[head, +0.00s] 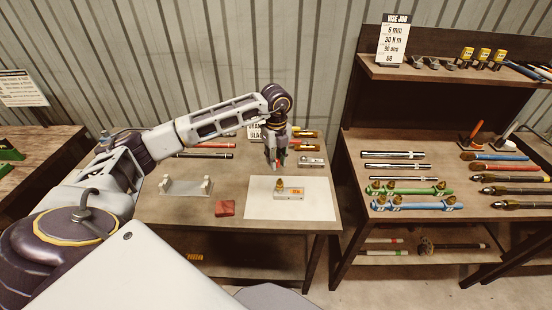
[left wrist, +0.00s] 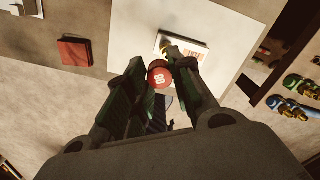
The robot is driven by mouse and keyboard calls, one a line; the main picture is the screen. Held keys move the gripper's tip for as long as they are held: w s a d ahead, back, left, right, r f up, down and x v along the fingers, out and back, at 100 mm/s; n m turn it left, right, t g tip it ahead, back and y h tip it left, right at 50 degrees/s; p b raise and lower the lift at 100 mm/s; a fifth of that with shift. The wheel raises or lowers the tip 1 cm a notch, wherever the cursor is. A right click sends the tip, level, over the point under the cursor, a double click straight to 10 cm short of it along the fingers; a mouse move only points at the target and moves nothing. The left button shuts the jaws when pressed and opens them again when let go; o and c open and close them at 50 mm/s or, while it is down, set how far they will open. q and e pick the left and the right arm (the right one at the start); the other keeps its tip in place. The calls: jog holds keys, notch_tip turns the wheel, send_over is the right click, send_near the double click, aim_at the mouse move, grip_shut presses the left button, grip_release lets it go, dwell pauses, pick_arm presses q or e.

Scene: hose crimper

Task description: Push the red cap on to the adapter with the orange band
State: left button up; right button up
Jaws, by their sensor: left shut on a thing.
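My left gripper (head: 276,166) is above the table, with its fingers pointing down. In the left wrist view, its fingertips (left wrist: 160,74) are shut on the red cap (left wrist: 159,77), which has pale markings on its face. A small brass adapter (head: 279,185) stands on a light block with an orange patch (head: 291,193), on a white sheet. In the left wrist view the block (left wrist: 184,46) lies just beyond the cap, and the cap appears apart from the adapter. I cannot make out an orange band on the adapter itself. My right gripper is not in view.
A dark red block (head: 225,208) lies left of the white sheet (head: 318,203). A metal bracket (head: 186,187) stands farther left. Another pale block (head: 311,160) and several tools lie behind.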

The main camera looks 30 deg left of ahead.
pick_arm(q)
jog(key=shift+w+d+f+b, duration=0.15)
jog(key=shift+d+f+b, duration=0.4)
jog(key=shift+d, duration=0.15)
jog(key=shift+f+b, duration=0.45)
jog(key=shift+f, duration=0.3)
jog(key=shift+f+b, duration=0.9)
jog(key=shift+f, duration=0.7)
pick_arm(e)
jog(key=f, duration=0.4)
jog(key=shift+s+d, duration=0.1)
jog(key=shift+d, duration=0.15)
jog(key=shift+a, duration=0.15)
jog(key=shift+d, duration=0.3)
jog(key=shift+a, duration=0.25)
